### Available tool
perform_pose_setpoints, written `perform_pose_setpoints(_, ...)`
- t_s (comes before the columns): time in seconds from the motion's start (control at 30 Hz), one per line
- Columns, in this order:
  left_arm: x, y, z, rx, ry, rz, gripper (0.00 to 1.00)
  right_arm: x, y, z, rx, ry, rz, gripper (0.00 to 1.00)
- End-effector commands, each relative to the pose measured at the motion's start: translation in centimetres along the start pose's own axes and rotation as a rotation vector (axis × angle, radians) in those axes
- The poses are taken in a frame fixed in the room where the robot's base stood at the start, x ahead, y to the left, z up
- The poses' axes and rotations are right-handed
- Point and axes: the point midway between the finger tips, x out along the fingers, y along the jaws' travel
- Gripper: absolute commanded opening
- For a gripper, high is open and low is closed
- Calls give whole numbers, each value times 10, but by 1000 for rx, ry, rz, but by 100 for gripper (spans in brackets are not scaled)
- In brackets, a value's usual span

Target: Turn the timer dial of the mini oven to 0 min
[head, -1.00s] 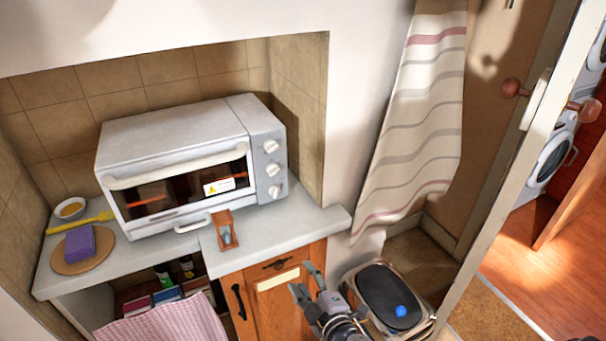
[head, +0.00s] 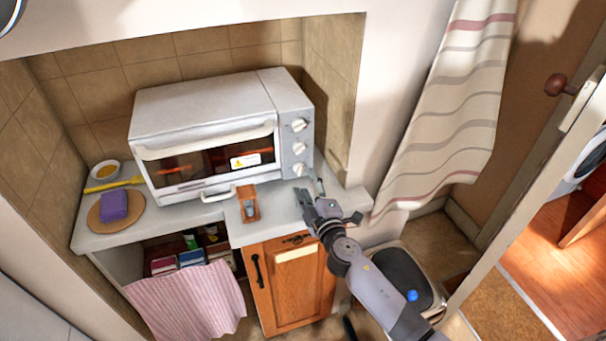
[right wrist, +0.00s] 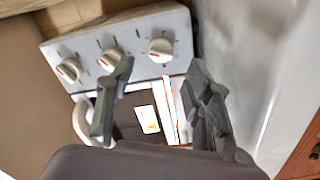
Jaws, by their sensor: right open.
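The white mini oven (head: 205,110) stands on the counter with three white knobs in a column on its grey right-hand panel. The lowest knob (head: 300,170) is nearest my right gripper (head: 311,189), which is open and empty just in front and below it. In the right wrist view the lowest knob (right wrist: 160,50) appears ahead, between the open fingers (right wrist: 160,72) and apart from them. The middle knob (right wrist: 110,60) and top knob (right wrist: 69,70) have red marks. I cannot read the panel's labels or tell which knob is the timer. My left gripper is not in view.
A small wooden stand (head: 249,203) is at the counter's front edge, left of my right gripper. A purple sponge (head: 113,205) lies on a round board at the left. A bin (head: 400,275) stands below my right arm, and a striped curtain (head: 450,110) hangs at right.

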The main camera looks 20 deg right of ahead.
Motion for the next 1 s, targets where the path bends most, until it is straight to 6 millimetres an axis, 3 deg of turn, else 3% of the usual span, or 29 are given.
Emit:
perform_pose_setpoints(0.1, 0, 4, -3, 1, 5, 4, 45, 20, 0, 0, -1, -1, 1, 47)
perform_pose_setpoints(0.23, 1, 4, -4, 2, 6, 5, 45, 33, -1, 0, 0, -1, 0, 47)
perform_pose_setpoints(0.63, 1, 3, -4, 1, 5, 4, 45, 39, -1, 0, -1, 0, -1, 47)
perform_pose_setpoints(1.0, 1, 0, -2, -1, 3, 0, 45, 39, 0, 0, -1, 0, -1, 22)
